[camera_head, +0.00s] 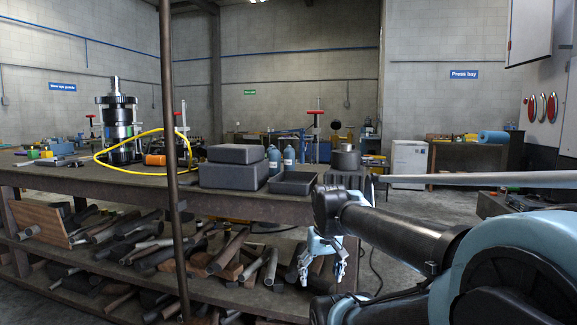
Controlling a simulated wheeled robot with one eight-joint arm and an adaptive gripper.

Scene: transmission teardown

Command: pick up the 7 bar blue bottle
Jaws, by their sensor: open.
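Two small blue bottles stand upright side by side on the workbench: a left blue bottle (273,160) and a right blue bottle (289,159). They are behind the black tray and to the right of the dark stacked boxes. Their lower parts are partly hidden, and any 7 bar marking is too small to read. My gripper (320,281) is open and empty. It points downward in front of the bench, below the level of its top and apart from the bottles.
The dark boxes (233,171) and the shallow black tray (293,183) sit on the workbench (120,175). A thin vertical post (168,100) crosses the view left of them. A yellow hose (112,165) loops at left. The lower shelf is crowded with bars and pipes.

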